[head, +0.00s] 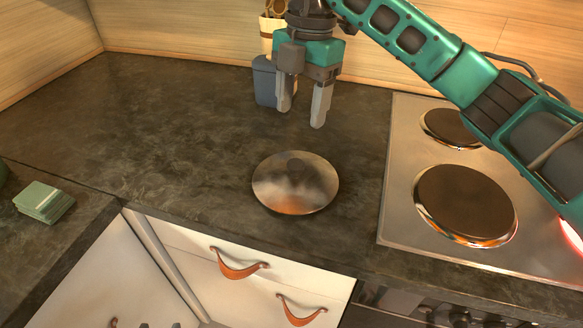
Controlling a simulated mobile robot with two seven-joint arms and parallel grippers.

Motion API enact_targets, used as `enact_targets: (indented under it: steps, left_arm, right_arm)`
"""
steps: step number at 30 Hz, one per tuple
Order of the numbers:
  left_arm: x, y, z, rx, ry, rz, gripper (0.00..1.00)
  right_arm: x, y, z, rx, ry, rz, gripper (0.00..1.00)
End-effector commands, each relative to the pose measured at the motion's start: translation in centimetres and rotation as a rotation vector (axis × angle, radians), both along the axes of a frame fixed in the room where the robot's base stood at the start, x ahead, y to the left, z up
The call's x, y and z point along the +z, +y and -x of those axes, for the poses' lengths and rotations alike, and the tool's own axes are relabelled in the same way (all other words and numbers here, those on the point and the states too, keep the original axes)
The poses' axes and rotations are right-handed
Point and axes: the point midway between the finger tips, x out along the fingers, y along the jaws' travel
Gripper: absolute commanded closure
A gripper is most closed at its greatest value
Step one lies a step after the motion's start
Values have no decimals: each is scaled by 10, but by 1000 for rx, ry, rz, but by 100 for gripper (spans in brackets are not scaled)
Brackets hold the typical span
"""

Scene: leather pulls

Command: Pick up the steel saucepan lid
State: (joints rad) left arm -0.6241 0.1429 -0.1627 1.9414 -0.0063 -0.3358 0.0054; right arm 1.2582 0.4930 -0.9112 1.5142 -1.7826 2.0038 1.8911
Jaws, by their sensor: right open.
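The steel saucepan lid (312,192) lies flat on the dark countertop, left of the stove. It is round and shiny, with a dark knob-like shape near its middle that is hard to make out. My right gripper (301,115) is open and empty, with its fingers pointing down. It is above the counter, behind the lid in the picture and apart from it. My left gripper is not in view.
The stove (398,165) with brown hotplates stands right of the lid. A blue-grey container (265,82) stands behind my right gripper. Green stacked squares (44,202) lie at the left. Drawers with leather pulls (238,268) are below the counter edge. The counter left of the lid is clear.

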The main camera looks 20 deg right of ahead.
Motion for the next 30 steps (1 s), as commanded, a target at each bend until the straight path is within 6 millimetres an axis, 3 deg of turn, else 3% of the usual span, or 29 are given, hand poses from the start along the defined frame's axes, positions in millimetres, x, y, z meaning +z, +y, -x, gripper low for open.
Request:
enact_targets:
  steps: [9, 17, 24, 30]
  left_arm:
    - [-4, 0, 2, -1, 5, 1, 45]
    - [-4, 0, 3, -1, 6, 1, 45]
    - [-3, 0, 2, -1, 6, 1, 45]
    - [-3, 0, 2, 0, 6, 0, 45]
  right_arm:
    - [-57, 5, 5, 1, 4, 3, 38]
    - [-78, 8, 7, 1, 4, 1, 38]
    - [-113, 11, 11, 2, 4, 0, 38]
    - [-123, 12, 11, 2, 1, 1, 38]
